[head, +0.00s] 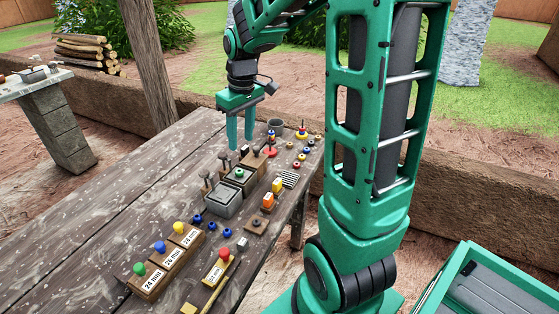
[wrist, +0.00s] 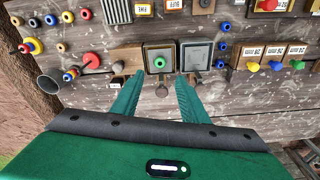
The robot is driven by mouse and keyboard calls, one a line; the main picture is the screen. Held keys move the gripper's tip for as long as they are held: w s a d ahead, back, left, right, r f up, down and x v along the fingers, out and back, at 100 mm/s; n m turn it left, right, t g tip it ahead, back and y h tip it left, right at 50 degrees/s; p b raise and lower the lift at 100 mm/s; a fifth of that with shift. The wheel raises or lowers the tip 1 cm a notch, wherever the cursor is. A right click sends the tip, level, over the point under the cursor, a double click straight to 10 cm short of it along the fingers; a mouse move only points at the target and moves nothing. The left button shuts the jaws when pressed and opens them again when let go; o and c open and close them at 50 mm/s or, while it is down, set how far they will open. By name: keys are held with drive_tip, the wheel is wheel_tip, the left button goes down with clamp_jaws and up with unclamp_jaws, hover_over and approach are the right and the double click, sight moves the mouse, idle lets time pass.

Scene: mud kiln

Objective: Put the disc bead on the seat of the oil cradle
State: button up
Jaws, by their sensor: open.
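Three small square stations stand in a row, each with a lever: a wooden block (head: 254,160), a dark-topped middle box (head: 229,182) and a grey box (head: 221,203). In the wrist view they are the wooden block (wrist: 127,58), the middle box (wrist: 149,50) and the grey box (wrist: 195,55). I cannot read which is the oil cradle. A green ring-shaped bead (wrist: 160,62) lies on the middle box; it also shows in the head view (head: 239,173). I cannot tell whether it is the disc bead. My gripper (head: 241,146) is open and empty, pointing down above the stations.
Loose beads (head: 297,164), a red disc-based post (head: 270,152) and a dark cup (head: 275,126) stand toward the far end. The left side of the table (head: 110,190) is clear.

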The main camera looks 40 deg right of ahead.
drive_tip(key=s+d+m+g, duration=0.1)
drive_tip(key=s+m, duration=0.7)
drive_tip(key=s, duration=1.9)
drive_tip(key=shift+d, duration=0.65)
drive_tip(key=shift+w+f+g, duration=0.3)
drive_tip(key=shift+w, duration=0.35)
